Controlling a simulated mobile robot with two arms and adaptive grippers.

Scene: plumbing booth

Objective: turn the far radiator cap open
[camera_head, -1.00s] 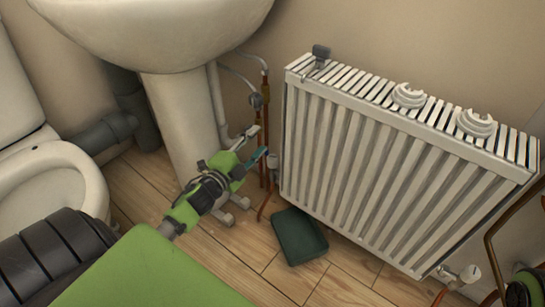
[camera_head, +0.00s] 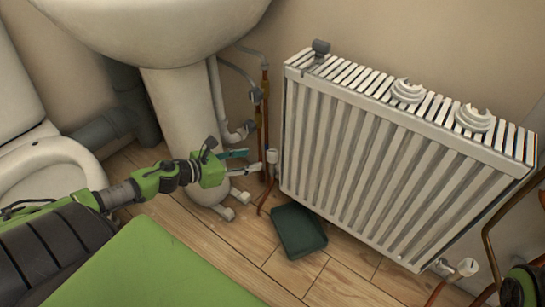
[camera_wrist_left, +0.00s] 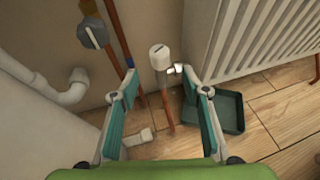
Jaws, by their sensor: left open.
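A white radiator cap (camera_head: 272,156) stands on the valve at the radiator's lower left corner; it also shows in the left wrist view (camera_wrist_left: 159,56). A second white cap (camera_head: 467,267) is at the radiator's lower right. My left gripper (camera_head: 250,160) is open and empty, just left of the first cap. In the left wrist view its two fingers (camera_wrist_left: 158,84) are spread, with the cap ahead, between and beyond the tips. I see no contact. My right gripper's fingers do not show.
The white radiator (camera_head: 385,180) stands right of the cap. Copper pipes (camera_head: 265,110) rise just behind the gripper. The basin pedestal (camera_head: 180,125) is close on the left. A dark green tray (camera_head: 298,232) lies on the wooden floor below. Two white rolls (camera_head: 407,91) sit on the radiator top.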

